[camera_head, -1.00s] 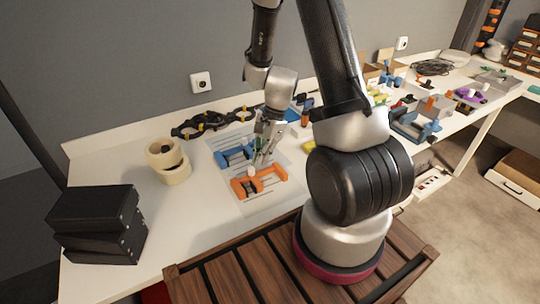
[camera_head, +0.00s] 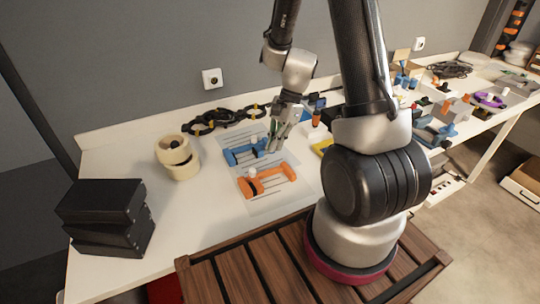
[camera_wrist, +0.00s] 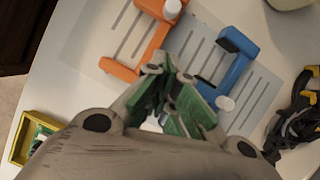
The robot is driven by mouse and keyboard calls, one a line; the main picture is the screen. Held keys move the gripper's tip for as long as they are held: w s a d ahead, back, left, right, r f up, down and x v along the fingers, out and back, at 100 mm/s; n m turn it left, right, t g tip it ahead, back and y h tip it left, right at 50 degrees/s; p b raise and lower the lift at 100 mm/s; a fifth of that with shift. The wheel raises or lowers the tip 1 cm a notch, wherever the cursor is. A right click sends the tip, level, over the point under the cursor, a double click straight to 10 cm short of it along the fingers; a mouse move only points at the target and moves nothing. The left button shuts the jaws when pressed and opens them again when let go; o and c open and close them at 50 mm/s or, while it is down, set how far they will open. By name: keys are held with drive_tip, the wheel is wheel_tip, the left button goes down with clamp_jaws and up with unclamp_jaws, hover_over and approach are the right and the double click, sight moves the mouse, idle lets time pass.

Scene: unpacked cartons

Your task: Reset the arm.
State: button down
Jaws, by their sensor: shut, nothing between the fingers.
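My gripper (camera_head: 275,146) hangs above the white table, just right of the blue clamp-like part (camera_head: 240,154). Its fingers are closed with nothing between them. In the wrist view the green-padded fingertips (camera_wrist: 172,82) meet, over the striped sheet between the orange and blue parts. The orange clamp-like part (camera_head: 268,182) lies in front of the blue one on the pale sheet (camera_head: 262,207). In the wrist view the orange part (camera_wrist: 137,62) is at upper left and the blue part (camera_wrist: 232,62) at upper right.
Black boxes (camera_head: 105,215) are stacked at the left front. Tape rolls (camera_head: 177,157) and a black chain-like item (camera_head: 222,121) lie behind. A yellow tray (camera_wrist: 27,137) is near the gripper. Many tools and parts crowd the table's right side. Bare tabletop shows at front left.

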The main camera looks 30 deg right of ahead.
drive_tip(key=s+d+r+n+t+h, duration=0.2)
drive_tip(key=s+r+n, duration=0.5)
drive_tip(key=r, duration=0.6)
drive_tip(key=s+d+r+n+t+h, duration=0.2)
drive_tip(key=s+r+n, duration=0.6)
drive_tip(key=r, duration=0.5)
drive_tip(key=shift+s+d+r+t, duration=0.25)
drive_tip(key=shift+s+d+t, duration=0.1)
drive_tip(key=shift+s+t, duration=0.4)
